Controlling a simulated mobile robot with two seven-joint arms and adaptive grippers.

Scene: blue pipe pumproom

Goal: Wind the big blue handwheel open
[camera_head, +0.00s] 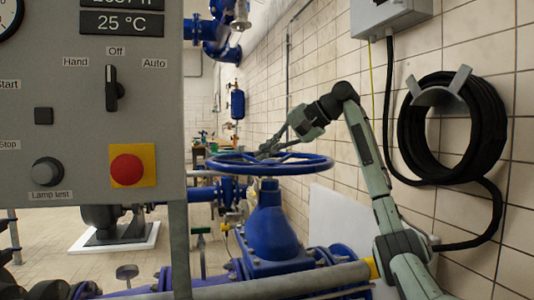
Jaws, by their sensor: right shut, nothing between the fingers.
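The big blue handwheel (318,164) lies flat on top of a blue valve body (270,228) in the middle of the view. My right arm reaches in from the right. Its gripper (266,150) points down and left at the far side of the wheel, with the fingers shut and empty. The fingertips are close to the rim and spokes; I cannot tell whether they touch. My left gripper is not in view.
A grey control panel (75,120) with a red stop button (126,169) blocks the left. A coiled black hose (408,135) hangs on the tiled wall at right. A grey pipe (290,280) crosses in front of the valve.

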